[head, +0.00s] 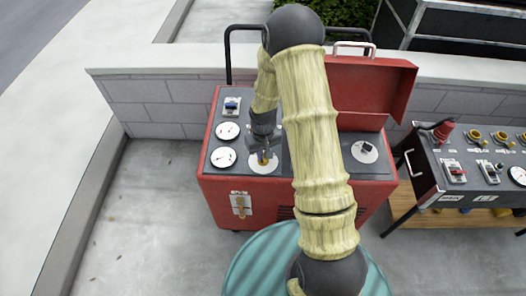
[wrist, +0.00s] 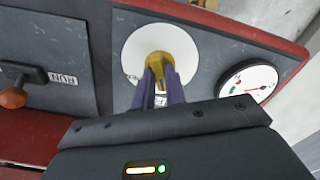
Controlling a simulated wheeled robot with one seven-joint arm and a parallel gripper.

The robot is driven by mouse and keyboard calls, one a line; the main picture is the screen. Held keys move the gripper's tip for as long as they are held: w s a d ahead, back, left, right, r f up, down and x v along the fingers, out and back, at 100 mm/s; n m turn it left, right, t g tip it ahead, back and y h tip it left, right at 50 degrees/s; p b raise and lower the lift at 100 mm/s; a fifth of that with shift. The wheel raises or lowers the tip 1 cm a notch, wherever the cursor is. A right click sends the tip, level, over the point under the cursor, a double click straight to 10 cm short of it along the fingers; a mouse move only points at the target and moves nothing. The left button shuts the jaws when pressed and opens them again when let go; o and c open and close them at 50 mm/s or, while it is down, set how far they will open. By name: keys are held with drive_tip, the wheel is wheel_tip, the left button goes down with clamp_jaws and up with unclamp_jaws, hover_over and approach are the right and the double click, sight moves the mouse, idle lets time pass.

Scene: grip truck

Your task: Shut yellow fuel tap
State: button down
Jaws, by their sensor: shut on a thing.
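The yellow fuel tap (wrist: 158,61) sits on a round white plate (wrist: 136,44) on the dark top panel of a red machine. In the head view the plate (head: 259,168) shows just below my gripper (head: 264,156), and the tap is mostly hidden by it. In the wrist view the two purple fingers of my gripper (wrist: 160,86) are closed around the tap's handle. A small label on the plate is partly hidden between the fingers, so the tap's setting cannot be read.
The red machine (head: 287,184) has gauges (head: 223,157), a blue switch (head: 232,104), a front lever (head: 240,204) and a raised red lid (head: 368,89). A lever with an orange knob (wrist: 12,97) is beside the tap. A second control panel (head: 478,167) stands right. The floor left (head: 150,225) is clear.

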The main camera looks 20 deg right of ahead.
drive_tip(key=shift+n+p, duration=0.55)
drive_tip(key=shift+n, duration=1.35)
drive_tip(key=c, duration=1.4)
unclamp_jaws()
drive_tip(key=shift+c, duration=0.2)
wheel_tip(320, 180, up, 17)
drive_tip(key=p, duration=0.1)
drive_tip(key=shift+r, duration=0.15)
